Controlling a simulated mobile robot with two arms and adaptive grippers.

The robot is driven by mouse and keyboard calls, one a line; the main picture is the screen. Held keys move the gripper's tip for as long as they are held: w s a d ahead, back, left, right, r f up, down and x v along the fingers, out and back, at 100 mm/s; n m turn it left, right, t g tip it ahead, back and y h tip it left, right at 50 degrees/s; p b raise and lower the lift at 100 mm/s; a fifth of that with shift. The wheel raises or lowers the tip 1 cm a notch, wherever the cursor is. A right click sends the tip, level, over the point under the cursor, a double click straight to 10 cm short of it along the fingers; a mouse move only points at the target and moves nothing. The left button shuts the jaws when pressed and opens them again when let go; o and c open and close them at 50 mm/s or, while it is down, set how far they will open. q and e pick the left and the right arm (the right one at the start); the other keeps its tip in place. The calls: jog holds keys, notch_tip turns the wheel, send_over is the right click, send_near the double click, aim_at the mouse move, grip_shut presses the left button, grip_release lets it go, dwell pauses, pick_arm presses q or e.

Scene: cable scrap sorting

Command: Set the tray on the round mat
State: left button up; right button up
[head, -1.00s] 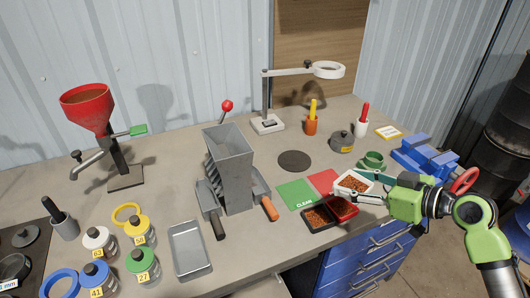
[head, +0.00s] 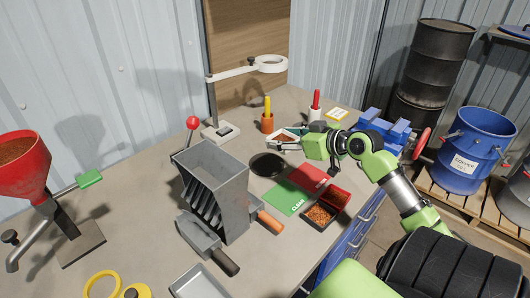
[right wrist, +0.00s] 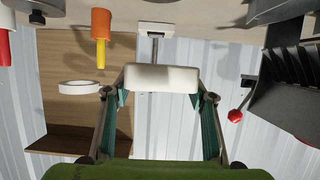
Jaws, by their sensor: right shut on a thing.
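The white tray (head: 282,134) holds reddish-brown granules. My right gripper (head: 296,143) is shut on its edge and holds it beyond the mat, near the orange cup. In the right wrist view, the white tray (right wrist: 162,77) sits between the two fingertips, seen from its side; that view looks upside down. The round mat (head: 268,165) is a dark disc on the bench, in front of the tray, with nothing on it. My left gripper is not in view.
The magnifier lamp (head: 220,132) stands left of the tray, and the orange cup (head: 267,124) stands behind it. The grey granulator (head: 215,185) is left of the mat. The green card (head: 285,197), red card (head: 307,177) and dishes of granules (head: 320,214) lie nearer the front.

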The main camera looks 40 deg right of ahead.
send_over(266, 164)
notch_tip(266, 164, down, 7)
jog(key=shift+s+d+r+p, duration=0.1)
jog(key=shift+d+p, duration=0.05)
jog(key=shift+p, duration=0.25)
notch_tip(266, 164, down, 3)
jog(key=shift+f+p, duration=0.2)
jog(key=shift+p, duration=0.25)
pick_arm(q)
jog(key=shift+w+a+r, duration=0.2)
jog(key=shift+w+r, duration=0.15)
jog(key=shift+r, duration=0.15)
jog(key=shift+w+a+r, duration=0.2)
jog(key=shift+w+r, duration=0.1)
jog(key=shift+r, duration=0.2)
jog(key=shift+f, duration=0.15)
pick_arm(e)
jog(key=shift+f+b, duration=0.6)
jog(key=shift+b, duration=0.25)
jog(key=o, duration=1.2)
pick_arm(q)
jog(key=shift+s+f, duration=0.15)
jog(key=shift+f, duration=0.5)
pick_arm(e)
jog(key=shift+f, duration=0.15)
